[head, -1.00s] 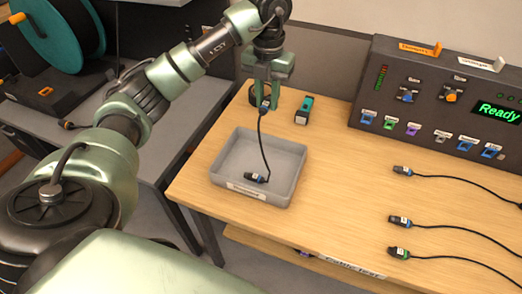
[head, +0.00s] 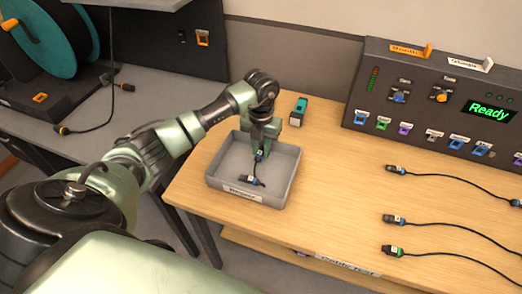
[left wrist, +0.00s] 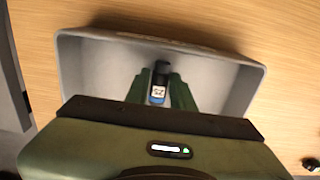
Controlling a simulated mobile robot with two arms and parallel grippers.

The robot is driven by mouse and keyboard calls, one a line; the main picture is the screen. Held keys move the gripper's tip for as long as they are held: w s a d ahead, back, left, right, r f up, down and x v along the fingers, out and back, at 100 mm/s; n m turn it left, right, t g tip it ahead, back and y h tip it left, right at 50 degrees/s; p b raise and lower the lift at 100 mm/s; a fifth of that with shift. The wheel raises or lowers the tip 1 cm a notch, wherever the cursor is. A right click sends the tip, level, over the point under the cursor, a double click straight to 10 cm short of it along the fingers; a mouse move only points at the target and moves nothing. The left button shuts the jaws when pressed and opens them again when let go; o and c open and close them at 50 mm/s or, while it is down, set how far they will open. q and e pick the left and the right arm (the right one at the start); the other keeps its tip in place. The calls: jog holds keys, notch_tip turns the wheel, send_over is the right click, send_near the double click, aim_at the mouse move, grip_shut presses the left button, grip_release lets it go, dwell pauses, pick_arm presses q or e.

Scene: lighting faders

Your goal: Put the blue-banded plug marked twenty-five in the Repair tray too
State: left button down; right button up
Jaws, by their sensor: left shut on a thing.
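My left gripper (head: 264,146) is shut on a blue-banded plug (head: 258,156) and holds it low over the grey tray (head: 222,176). In the left wrist view the plug (left wrist: 158,88) sits between the fingers, with a pale label that seems to read 25. The label on the tray's front is too small to read surely. My right gripper is not in view.
Three cabled plugs lie on the wooden table to the right: an upper one (head: 396,170), a middle one (head: 395,219) and a green-banded one (head: 392,250). A teal-and-black device (head: 299,110) stands behind the tray. A fader console (head: 430,105) shows "Ready" at the back right.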

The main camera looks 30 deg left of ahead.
aim_at(261, 149)
pick_arm(q)
jog(key=shift+f, duration=0.85)
jog(key=shift+f, duration=0.1)
jog(key=c, duration=1.2)
grip_release()
notch_tip(261, 149, up, 12)
jog(key=b, duration=0.2)
